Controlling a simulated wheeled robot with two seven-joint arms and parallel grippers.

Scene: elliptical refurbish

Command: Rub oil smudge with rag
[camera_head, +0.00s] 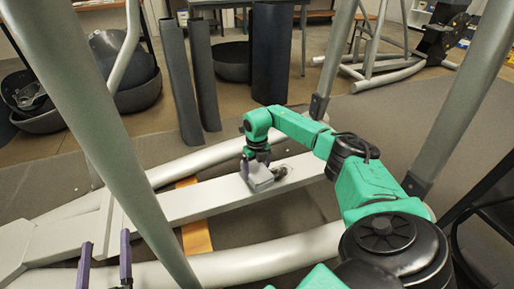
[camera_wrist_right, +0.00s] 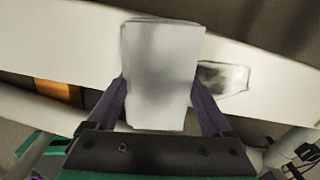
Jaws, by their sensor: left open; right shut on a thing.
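The rag (camera_head: 262,180) is a grey folded block in the head view and shows pale grey in the right wrist view (camera_wrist_right: 161,70). My right gripper (camera_head: 257,160) is shut on it, with a purple finger on each side in the wrist view. The rag is at the white beam (camera_head: 190,203); I cannot tell whether it touches the surface. The oil smudge (camera_head: 283,173) is a dark patch on the beam, just right of the rag; it also shows right of the rag in the wrist view (camera_wrist_right: 224,78). My left gripper (camera_head: 105,255) is open and empty at the bottom left.
Thick grey slanted tubes (camera_head: 91,110) of the machine frame rise at left and right of the beam. A curved lower tube (camera_head: 225,268) runs in front of the beam. An orange-brown strip (camera_head: 196,233) lies beneath. Dark bins (camera_head: 135,75) stand at the back left.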

